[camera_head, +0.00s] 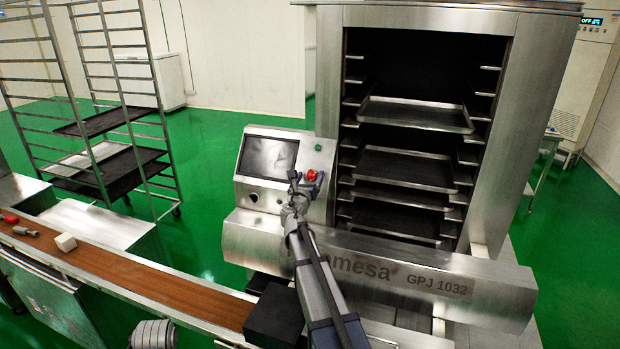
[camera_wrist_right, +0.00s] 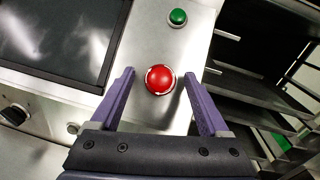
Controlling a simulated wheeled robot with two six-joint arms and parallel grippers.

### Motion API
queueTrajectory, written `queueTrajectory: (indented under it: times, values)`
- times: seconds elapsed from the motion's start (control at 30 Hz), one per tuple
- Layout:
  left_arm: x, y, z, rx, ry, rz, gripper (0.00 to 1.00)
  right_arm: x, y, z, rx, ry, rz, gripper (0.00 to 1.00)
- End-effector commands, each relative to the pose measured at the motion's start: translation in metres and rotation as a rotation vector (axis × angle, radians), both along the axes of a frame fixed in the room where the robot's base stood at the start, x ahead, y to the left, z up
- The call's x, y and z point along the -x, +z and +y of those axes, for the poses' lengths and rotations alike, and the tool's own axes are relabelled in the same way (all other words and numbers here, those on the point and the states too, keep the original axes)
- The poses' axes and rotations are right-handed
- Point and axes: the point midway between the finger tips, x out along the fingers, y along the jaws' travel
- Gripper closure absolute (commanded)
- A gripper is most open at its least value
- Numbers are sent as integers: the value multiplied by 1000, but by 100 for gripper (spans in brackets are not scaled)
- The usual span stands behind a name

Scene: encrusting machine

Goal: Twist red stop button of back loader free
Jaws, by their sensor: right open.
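The red stop button (camera_head: 312,175) is a round knob on the steel control panel (camera_head: 247,191) of the back loader, right of its dark screen. In the right wrist view the red button (camera_wrist_right: 159,79) lies between the two purple fingers of my right gripper (camera_wrist_right: 158,82). The fingers are open, with a gap on each side of the button. In the head view my right gripper (camera_head: 300,182) is at the panel, just beside the button. My left gripper is not in the frames.
A green button (camera_wrist_right: 177,17) sits above the red one. The loader's open cabinet with several trays (camera_head: 405,168) stands right of the panel. A steel beam (camera_head: 390,275) runs below. A brown conveyor (camera_head: 120,275) and wheeled racks (camera_head: 110,110) are at left.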

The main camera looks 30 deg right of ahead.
Motion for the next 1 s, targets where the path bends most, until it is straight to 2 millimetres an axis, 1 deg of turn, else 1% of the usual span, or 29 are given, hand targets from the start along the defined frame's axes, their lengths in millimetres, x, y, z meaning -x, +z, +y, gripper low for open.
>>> queueTrajectory:
  times: [0.23, 0.9, 0.93, 1.0]
  values:
    - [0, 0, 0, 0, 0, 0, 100, 0, 0, -1, 0, 0, 0, 22]
    - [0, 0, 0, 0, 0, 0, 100, -1, 0, 0, 0, 1, 0, 98]
    - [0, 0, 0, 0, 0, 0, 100, -1, 0, 0, 0, 1, 0, 100]
    - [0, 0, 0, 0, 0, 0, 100, -1, 0, 0, 0, 1, 0, 100]
